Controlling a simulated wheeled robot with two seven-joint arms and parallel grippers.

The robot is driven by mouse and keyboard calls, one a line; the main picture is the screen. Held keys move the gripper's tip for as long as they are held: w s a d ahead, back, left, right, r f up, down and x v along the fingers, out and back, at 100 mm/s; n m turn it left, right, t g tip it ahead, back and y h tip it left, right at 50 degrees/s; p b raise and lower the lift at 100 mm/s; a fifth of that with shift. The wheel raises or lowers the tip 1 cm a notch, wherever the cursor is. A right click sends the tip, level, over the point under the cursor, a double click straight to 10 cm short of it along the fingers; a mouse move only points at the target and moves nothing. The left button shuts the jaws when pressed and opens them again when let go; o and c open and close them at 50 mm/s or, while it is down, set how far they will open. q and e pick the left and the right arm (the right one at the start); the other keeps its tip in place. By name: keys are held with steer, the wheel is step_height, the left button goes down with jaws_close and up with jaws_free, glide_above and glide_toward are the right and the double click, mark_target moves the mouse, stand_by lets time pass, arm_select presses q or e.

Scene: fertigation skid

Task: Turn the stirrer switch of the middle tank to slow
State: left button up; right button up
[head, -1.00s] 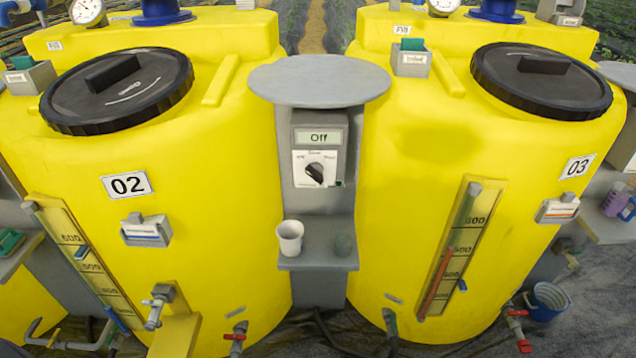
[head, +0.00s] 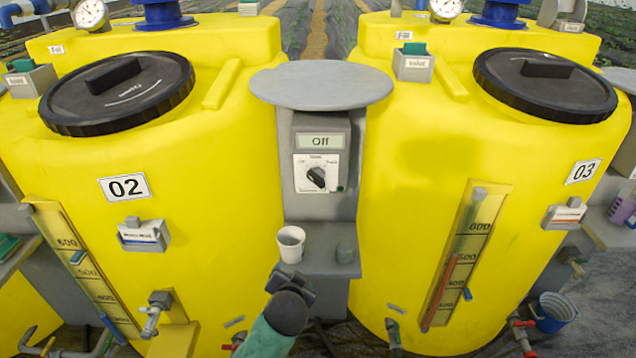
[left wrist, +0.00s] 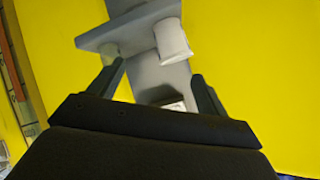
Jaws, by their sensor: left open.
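The stirrer switch is a black rotary knob (head: 317,177) on a white dial plate, on a grey post between yellow tank 02 (head: 200,215) and yellow tank 03 (head: 415,180). The display (head: 320,141) above it reads "Off". The knob's pointer slants to the upper left, towards the left mark. My left gripper (head: 291,273) is low in front of the post, below the knob and just under the white cup. In the left wrist view, its two fingers (left wrist: 156,74) are spread apart with nothing between them. My right gripper is not in view.
A round grey plate (head: 321,84) overhangs the display. Taps and pipes stick out low on the tanks. The space before the dial is clear.

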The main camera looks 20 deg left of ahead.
mark_target(318, 180)
arm_select(q)
steer(key=w+d+r+m+t+y, duration=0.25)
steer(key=w+r+t, duration=0.35)
steer(key=w+r, duration=0.9)
steer(key=shift+h, duration=0.45)
steer(key=x, duration=0.2)
steer(key=p+x, duration=0.1)
steer(key=r+p+x, duration=0.1)
steer(key=x, duration=0.1)
steer(key=shift+w+a, duration=0.3)
steer(key=shift+a, duration=0.05)
steer(key=shift+w+a+f, duration=0.15)
steer(key=shift+w+a, duration=0.05)
steer(key=shift+w, duration=0.35)
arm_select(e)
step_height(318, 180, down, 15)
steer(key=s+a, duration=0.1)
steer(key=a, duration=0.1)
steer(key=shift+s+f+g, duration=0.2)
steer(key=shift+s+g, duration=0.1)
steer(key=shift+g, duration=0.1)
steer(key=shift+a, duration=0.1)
arm_select(q)
steer(key=c, duration=1)
